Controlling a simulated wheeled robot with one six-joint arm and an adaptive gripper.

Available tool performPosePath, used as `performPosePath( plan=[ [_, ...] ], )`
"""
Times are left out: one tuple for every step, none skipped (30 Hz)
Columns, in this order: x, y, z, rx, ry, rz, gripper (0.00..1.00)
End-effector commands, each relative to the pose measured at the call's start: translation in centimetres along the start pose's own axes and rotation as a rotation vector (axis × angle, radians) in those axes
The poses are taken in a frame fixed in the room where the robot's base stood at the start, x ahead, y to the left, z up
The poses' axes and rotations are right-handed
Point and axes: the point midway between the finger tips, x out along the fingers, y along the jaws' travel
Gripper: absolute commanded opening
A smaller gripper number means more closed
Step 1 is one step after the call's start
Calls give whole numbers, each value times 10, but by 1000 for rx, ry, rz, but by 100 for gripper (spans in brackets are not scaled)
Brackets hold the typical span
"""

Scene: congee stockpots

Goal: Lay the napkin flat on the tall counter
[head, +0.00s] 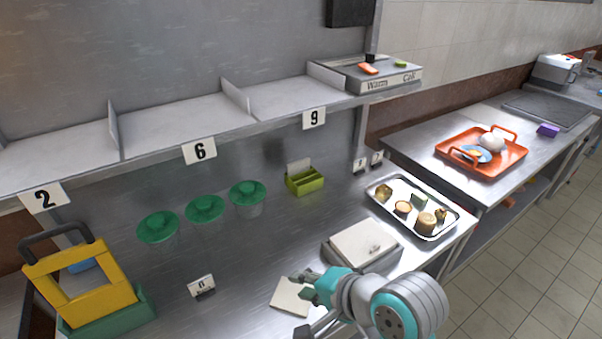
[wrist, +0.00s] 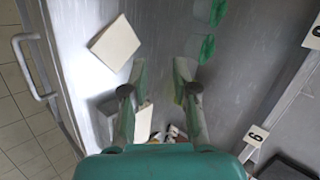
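A flat cream square, which looks like the napkin (head: 288,299), lies on the steel counter (head: 245,295) near its front edge. It also shows in the wrist view (wrist: 115,43), up and left of my fingers. My gripper (head: 303,287) is above the counter beside the napkin, partly in front of its right side in the head view. In the wrist view my gripper (wrist: 158,72) has its two fingers apart with nothing held between them. I cannot tell the exact height of the fingers above the counter.
A box with a pale lid (head: 362,241) and a metal tray (head: 448,232) of food stand to the right. Green lids (head: 205,208), a green box (head: 305,180), a number card (head: 202,287) and a yellow-green carrier (head: 95,300) are also there. A second counter (head: 425,150) holds an orange tray (head: 505,165).

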Motion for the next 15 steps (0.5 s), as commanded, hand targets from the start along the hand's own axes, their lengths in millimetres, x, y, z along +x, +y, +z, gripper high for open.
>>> performPosePath(
  plan=[
    [0,0,0,0,0,0,28],
    [1,2,0,0,1,0,28],
    [2,4,0,-1,4,-2,28],
    [3,6,-1,-2,7,-5,28],
    [4,10,-1,-3,11,-7,28],
    [6,16,-1,-7,19,-13,28],
    [8,21,-2,-10,27,-17,28],
    [10,27,-2,-15,36,-23,28],
    [13,36,-4,-21,52,-30,28],
    [14,44,-4,-28,65,-36,28],
    [16,52,-5,-36,79,-43,28],
    [18,62,-6,-46,100,-51,28],
    [18,69,-7,-55,116,-56,28],
    [19,77,-8,-65,132,-61,28],
    [20,87,-8,-78,153,-65,28]
  ],
)
